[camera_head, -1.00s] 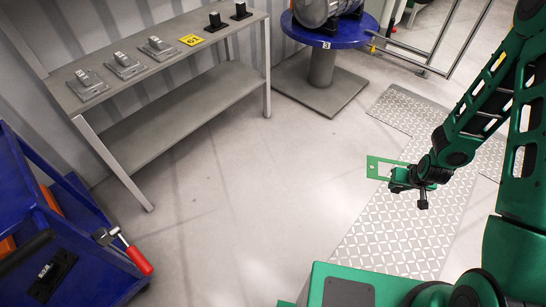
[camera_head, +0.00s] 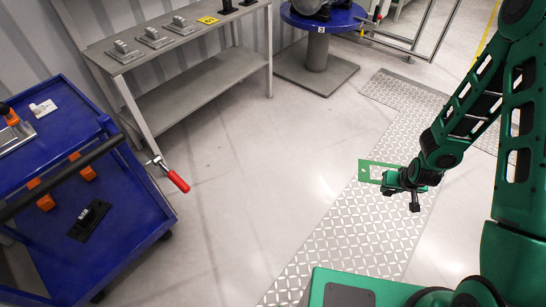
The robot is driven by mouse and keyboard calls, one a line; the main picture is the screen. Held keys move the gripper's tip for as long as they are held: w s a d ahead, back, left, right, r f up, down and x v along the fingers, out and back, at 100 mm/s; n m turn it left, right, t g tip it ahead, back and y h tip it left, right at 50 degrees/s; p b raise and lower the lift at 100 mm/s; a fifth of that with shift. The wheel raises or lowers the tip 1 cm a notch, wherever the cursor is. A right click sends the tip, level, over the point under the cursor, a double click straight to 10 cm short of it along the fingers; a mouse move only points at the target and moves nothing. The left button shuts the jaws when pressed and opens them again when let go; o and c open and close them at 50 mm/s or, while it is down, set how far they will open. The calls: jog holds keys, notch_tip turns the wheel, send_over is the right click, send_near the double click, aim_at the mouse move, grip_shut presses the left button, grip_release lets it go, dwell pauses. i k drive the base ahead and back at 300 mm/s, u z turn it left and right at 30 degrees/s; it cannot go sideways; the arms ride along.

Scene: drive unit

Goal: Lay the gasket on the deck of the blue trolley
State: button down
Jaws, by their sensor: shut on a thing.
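The gasket (camera_head: 364,169) is a thin green flat plate with a rectangular opening. My gripper (camera_head: 389,180) is shut on its right end and holds it in the air above the tread-plate floor strip, apart from any support. The blue trolley (camera_head: 130,235) stands at the left, partly cut off by the picture edge. A black handle bar (camera_head: 62,178) crosses it. Its blue surfaces show on both sides of the bar; I cannot tell their exact levels.
Orange blocks (camera_head: 82,170) and a black part (camera_head: 90,220) lie on the trolley. A grey bench (camera_head: 195,100) and blue round pedestal (camera_head: 322,20) stand behind. Open floor (camera_head: 240,180) lies between trolley and gripper.

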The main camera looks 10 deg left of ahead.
aim_at(107, 241)
jog(key=u, duration=0.05)
jog(key=k, duration=0.4)
jog(key=u, duration=1.9)
jog(key=i, duration=0.5)
jog(key=u, duration=0.15)
